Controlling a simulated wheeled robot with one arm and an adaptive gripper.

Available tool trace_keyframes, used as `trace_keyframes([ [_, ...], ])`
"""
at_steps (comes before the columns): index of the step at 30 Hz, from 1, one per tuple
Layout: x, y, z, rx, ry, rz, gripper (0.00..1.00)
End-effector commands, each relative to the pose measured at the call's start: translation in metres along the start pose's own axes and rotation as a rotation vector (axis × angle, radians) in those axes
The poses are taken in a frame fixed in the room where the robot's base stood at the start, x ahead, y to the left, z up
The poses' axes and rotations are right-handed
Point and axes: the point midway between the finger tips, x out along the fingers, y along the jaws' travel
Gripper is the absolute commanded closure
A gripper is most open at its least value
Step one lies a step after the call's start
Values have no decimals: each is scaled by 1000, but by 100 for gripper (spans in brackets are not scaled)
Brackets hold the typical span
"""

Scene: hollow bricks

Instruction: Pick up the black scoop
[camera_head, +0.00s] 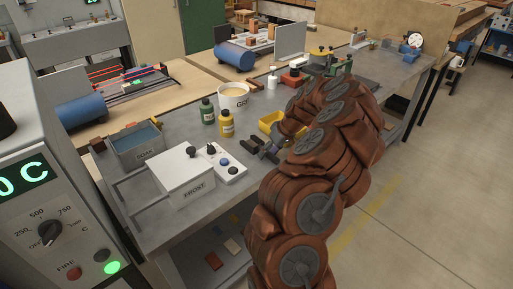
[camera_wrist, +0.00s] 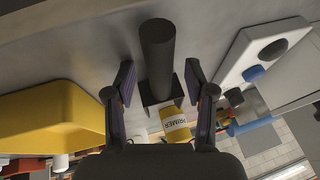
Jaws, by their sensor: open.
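The black scoop lies on the grey bench. In the wrist view its dark round handle (camera_wrist: 158,50) runs between the fingers, with a flat dark part below it. In the head view the scoop (camera_head: 250,146) is small and partly hidden by my gripper (camera_head: 268,151). My gripper (camera_wrist: 158,88) is open, with one finger on each side of the scoop and a visible gap on both sides. I cannot tell how far the fingertips are above or below the handle.
A yellow bin (camera_head: 271,122) stands close beside my gripper. A yellow primer bottle (camera_head: 227,124), a green bottle (camera_head: 207,112) and a white bucket (camera_head: 233,98) stand behind. A white control box (camera_head: 228,170) and the FROST box (camera_head: 184,180) sit left. The bench's front edge is near.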

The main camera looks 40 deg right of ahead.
Motion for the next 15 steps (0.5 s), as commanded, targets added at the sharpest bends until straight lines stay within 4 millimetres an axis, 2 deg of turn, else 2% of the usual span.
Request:
trace_keyframes([
  [9,2,0,1,0,0,0,46],
  [15,1,0,1,0,0,-1,66],
])
